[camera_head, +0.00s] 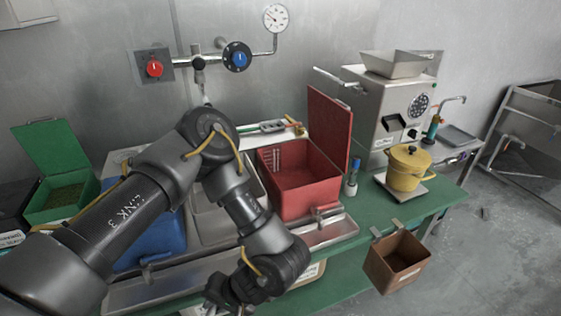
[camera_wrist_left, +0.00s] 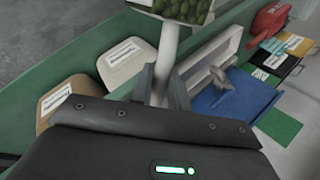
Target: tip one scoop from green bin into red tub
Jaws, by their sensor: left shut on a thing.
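The green bin (camera_head: 62,200) stands at the left of the bench in the head view, lid up, with green contents inside. The red tub (camera_head: 298,186) stands right of the middle, with its lid raised, and looks empty where I see into it. My left gripper (camera_head: 226,298) is low at the bottom edge, in front of the bench and below the tub. In the left wrist view my left gripper (camera_wrist_left: 160,88) is shut on the pale handle of a scoop (camera_wrist_left: 167,50). Green beans (camera_wrist_left: 185,8) show at the handle's far end, cut off by the top edge. My right gripper is out of view.
A blue bin (camera_head: 160,240) and a metal sink (camera_head: 212,222) lie between green bin and red tub, partly behind my arm. A metal ledge (camera_head: 335,228) fronts the tub. A yellow pot (camera_head: 408,168), grinder (camera_head: 385,105) and hanging brown box (camera_head: 396,262) are to the right.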

